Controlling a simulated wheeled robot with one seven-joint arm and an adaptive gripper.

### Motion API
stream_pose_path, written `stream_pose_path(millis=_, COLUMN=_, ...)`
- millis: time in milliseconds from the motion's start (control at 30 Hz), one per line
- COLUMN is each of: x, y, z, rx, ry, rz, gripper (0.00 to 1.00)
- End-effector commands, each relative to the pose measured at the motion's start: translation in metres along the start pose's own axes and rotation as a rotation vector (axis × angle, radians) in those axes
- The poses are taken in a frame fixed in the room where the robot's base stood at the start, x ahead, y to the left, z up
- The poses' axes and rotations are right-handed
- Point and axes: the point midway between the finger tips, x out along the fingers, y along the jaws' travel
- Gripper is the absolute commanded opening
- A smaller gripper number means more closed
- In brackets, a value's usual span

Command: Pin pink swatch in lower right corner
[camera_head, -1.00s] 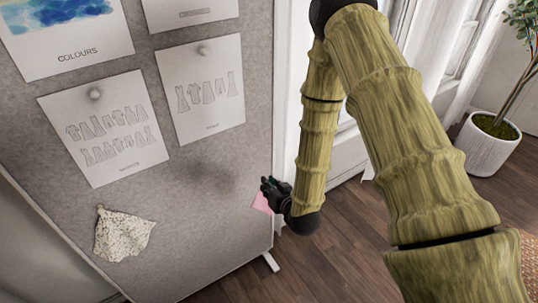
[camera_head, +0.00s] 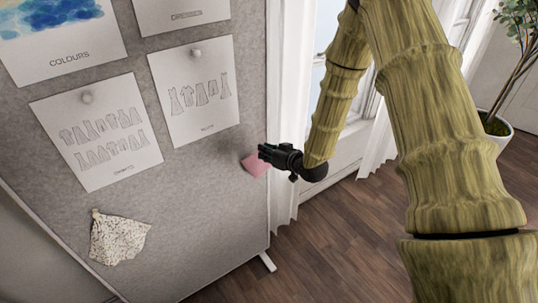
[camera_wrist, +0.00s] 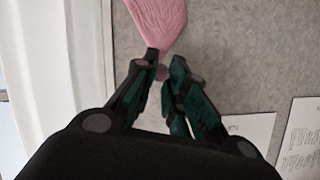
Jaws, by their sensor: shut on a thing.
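The pink swatch (camera_head: 255,164) is at the right edge of the grey pin board (camera_head: 205,225), below and right of the clothing sketches. It also shows in the wrist view (camera_wrist: 160,20), where its narrow end reaches the fingertips. My gripper (camera_head: 264,152) is at the swatch's upper edge, close to the board face. In the wrist view my gripper (camera_wrist: 165,65) is shut on a small pinkish round thing, seemingly a pin, at the swatch's end. Whether the swatch touches the board cannot be told.
A speckled cream swatch (camera_head: 117,238) hangs at the board's lower left. Sketch sheets (camera_head: 98,132) and (camera_head: 195,92) are pinned above. The board's lower right is bare. A window and curtain (camera_head: 290,110) stand right of the board; a potted plant (camera_head: 497,130) is at far right.

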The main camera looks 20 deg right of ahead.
Motion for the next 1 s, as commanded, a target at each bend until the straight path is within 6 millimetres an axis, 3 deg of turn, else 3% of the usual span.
stream_pose_path(millis=600, x=0.035, y=0.0, z=-0.014, rx=0.0, ry=0.001, rz=0.0, gripper=0.0)
stream_pose_path(millis=1000, x=0.045, y=0.0, z=-0.019, rx=0.0, ry=0.0, rz=0.0, gripper=0.0)
